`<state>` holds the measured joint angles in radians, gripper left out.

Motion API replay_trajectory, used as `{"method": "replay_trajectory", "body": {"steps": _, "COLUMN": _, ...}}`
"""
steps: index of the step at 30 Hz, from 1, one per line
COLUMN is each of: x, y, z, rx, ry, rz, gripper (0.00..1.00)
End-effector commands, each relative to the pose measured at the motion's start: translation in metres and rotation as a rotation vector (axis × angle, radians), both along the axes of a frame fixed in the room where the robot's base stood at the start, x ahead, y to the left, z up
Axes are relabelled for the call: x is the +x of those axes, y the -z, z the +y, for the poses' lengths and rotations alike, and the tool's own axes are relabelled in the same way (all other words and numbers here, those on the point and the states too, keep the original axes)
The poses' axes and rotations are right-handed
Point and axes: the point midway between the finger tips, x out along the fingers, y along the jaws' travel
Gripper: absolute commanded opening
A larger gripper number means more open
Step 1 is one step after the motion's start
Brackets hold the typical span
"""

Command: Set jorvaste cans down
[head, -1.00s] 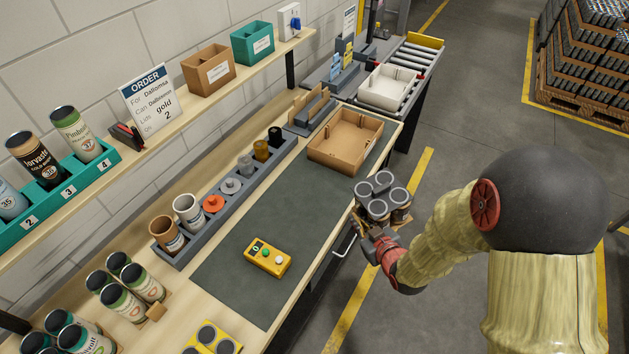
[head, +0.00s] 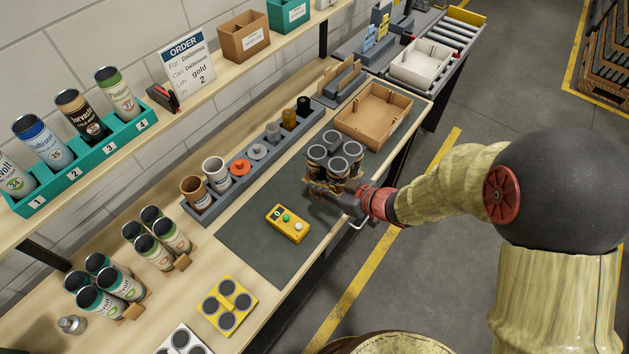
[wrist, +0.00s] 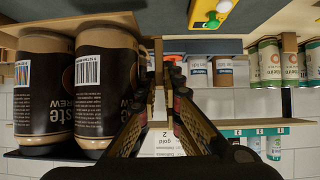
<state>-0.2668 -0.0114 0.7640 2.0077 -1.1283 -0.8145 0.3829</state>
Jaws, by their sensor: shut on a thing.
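A pack of dark jorvaste cans (head: 335,153) with grey lids hangs at my gripper (head: 330,187), over the right part of the dark green mat (head: 243,238). The wrist view shows two of these cans (wrist: 98,90) close up at the left, black and tan with part of their lettering visible. There my gripper (wrist: 160,78) is shut on a thin tan tab beside the cans. I cannot tell whether the pack touches the mat. One more jorvaste can (head: 83,115) stands in slot 3 of the teal rack.
A yellow button box (head: 288,223) sits on the mat, left of the pack. A brown cardboard tray (head: 345,122) lies just behind it. A grey holder (head: 220,193) with cups and lids runs along the wall side. Green-white can packs (head: 150,240) stand at left. The mat's near part is clear.

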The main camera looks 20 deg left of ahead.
Motion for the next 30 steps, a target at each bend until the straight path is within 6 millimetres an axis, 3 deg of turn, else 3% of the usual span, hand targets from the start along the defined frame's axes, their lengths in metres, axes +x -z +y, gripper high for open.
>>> {"method": "replay_trajectory", "body": {"steps": 5, "x": 0.032, "y": 0.021, "z": 0.025, "rx": 0.000, "ry": -0.001, "rz": 0.000, "gripper": 0.00}}
{"method": "replay_trajectory", "body": {"steps": 12, "x": 0.055, "y": 0.059, "z": 0.042, "rx": 0.000, "ry": 0.000, "rz": 0.000, "gripper": 0.00}}
{"method": "replay_trajectory", "body": {"steps": 20, "x": 0.065, "y": 0.071, "z": 0.049, "rx": 0.000, "ry": 0.001, "rz": 0.000, "gripper": 0.00}}
{"method": "replay_trajectory", "body": {"steps": 27, "x": 0.068, "y": 0.103, "z": 0.051, "rx": -0.001, "ry": 0.001, "rz": 0.001, "gripper": 0.00}}
{"method": "replay_trajectory", "body": {"steps": 30, "x": 0.069, "y": 0.106, "z": 0.051, "rx": 0.000, "ry": 0.002, "rz": -0.003, "gripper": 0.00}}
